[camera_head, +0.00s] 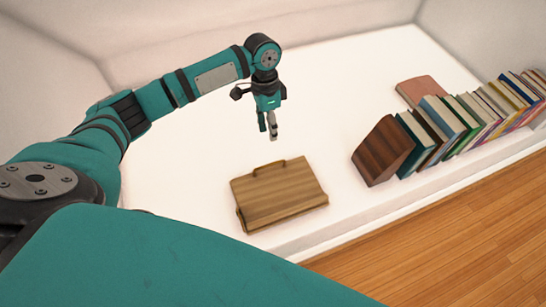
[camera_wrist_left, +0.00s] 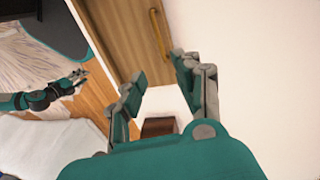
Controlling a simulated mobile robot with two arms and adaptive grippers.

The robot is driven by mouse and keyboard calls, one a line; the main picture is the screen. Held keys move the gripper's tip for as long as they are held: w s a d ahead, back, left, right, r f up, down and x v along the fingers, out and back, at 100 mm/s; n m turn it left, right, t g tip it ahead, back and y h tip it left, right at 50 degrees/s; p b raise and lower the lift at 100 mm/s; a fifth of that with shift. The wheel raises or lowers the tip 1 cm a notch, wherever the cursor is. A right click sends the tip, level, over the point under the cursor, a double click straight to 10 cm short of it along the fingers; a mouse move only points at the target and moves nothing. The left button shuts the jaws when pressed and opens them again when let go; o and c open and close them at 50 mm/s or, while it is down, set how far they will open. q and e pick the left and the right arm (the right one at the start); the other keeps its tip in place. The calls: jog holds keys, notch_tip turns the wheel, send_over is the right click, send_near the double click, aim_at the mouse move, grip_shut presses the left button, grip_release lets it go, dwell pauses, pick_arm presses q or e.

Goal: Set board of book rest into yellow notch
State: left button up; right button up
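The book rest has a striped brown wooden board (camera_head: 278,194) that lies low on the white surface, with a thin loop-shaped bar (camera_head: 268,168) at its far edge. The board also shows in the left wrist view (camera_wrist_left: 125,30), with the yellowish bar (camera_wrist_left: 158,35) along it. I cannot make out a yellow notch. My left gripper (camera_head: 269,132) hangs above and behind the board, apart from it. In the left wrist view its fingers (camera_wrist_left: 158,85) are spread and empty. What seems to be my right gripper (camera_wrist_left: 78,80) is small at the left of that view.
A leaning row of books (camera_head: 470,118) stands at the right, with a dark brown wooden block (camera_head: 382,152) at its near end. A reddish flat item (camera_head: 423,90) lies behind it. The white surface (camera_head: 340,85) is clear behind the gripper. Wooden floor (camera_head: 450,225) lies beyond the front edge.

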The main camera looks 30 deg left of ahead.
pick_arm(q)
jog(key=b, duration=0.2)
send_over(273, 167)
notch_tip(273, 167, down, 11)
jog(key=shift+s+f, duration=0.1)
jog(key=shift+f, duration=0.4)
pick_arm(e)
jog(key=w+r, duration=0.4)
jog(key=r, duration=0.3)
jog(key=shift+a+r, duration=0.2)
jog(key=shift+a, duration=0.1)
pick_arm(q)
grip_shut()
